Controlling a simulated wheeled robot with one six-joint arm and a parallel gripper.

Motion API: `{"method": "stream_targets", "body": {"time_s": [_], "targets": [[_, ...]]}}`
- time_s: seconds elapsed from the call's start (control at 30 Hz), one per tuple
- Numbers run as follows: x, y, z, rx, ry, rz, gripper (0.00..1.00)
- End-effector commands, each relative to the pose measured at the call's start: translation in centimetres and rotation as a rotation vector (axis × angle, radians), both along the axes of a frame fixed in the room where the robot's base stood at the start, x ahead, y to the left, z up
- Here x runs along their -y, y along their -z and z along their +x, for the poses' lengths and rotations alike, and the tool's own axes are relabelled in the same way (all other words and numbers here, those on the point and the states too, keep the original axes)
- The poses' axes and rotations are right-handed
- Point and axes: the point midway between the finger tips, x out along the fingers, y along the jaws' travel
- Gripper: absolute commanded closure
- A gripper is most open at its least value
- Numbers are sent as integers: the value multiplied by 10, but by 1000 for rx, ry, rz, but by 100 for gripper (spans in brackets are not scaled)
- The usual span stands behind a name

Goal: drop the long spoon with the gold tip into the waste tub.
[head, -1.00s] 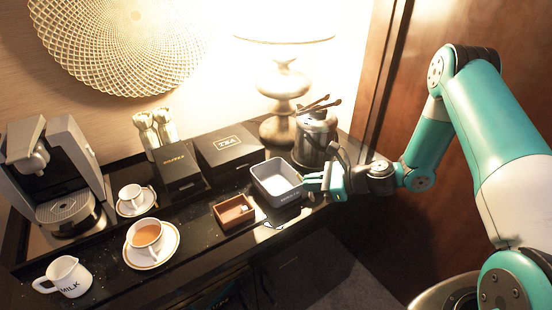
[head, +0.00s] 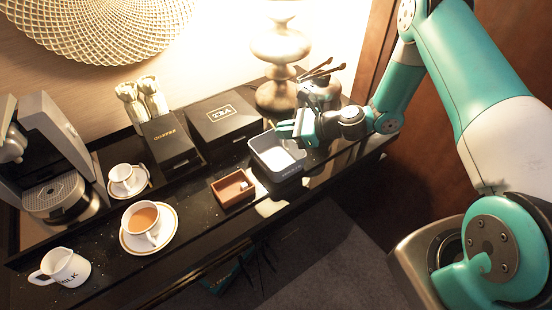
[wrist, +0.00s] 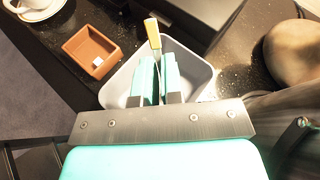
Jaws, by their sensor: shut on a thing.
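The waste tub (head: 281,176) is a grey open box near the front edge of the counter. My gripper (head: 284,131) is above the tub's back right part in the head view. In the wrist view my gripper (wrist: 160,75) has its two teal fingers over the tub (wrist: 201,75). It is shut on the long spoon with the gold tip (wrist: 153,33), whose gold end sticks out past the fingertips. The rest of the spoon is mostly hidden between the fingers. I cannot make out the spoon in the head view.
A brown box (head: 232,188) with a white cube stands left of the tub. The tea box (head: 221,116) is behind it, and a metal canister (head: 318,92) with dark sticks is behind my gripper. A lamp (head: 279,60) stands at the back. A cup of tea (head: 145,218) is further left.

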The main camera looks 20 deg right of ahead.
Motion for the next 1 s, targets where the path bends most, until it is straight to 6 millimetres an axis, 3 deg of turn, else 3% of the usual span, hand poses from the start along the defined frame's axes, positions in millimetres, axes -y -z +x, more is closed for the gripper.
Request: {"method": "stream_targets", "body": {"time_s": [0.1,0.4,0.5,0.57,0.87,1.0], "targets": [[1,14,0,1,2,0,100],[1,14,0,1,2,0,100],[1,14,0,1,2,0,72],[1,14,0,1,2,0,63],[3,14,-1,0,3,0,63],[16,10,-8,0,6,0,63]]}}
